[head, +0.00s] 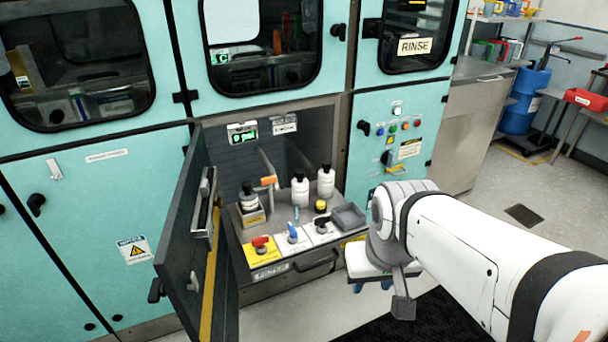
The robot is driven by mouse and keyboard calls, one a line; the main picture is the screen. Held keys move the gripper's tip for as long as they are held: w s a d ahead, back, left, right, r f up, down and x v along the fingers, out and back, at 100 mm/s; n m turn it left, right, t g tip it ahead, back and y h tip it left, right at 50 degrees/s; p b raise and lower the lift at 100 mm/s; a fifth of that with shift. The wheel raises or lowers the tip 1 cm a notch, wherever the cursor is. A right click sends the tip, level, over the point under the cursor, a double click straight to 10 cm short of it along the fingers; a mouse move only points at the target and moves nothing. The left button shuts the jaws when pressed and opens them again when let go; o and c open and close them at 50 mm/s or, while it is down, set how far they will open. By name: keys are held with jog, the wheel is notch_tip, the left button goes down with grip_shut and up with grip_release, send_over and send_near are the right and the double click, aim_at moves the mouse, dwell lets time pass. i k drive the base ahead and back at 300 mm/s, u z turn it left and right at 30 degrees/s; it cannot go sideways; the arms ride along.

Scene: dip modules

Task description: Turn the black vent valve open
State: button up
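The black vent valve (322,225) has a small black handle on a white plate, at the right end of a row of three valves on the pull-out shelf of the teal cabinet. Beside it are a blue-handled valve (292,233) and a red-handled valve (260,244) on a yellow plate. The handle's exact angle is too small to tell. My arm comes in from the right, and its end, with my gripper (372,284), is low to the right of the shelf, apart from the valves. The finger opening is unclear.
A dark door (190,240) stands open left of the shelf. Behind the valves are white bottles (300,190), a dark-capped bottle (249,196) and an orange-handled part (268,181). A grey tray (348,217) sits right of the black valve. A button panel (395,130) is above right.

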aim_at(320, 222)
jog(key=i, duration=1)
jog(key=u, duration=0.05)
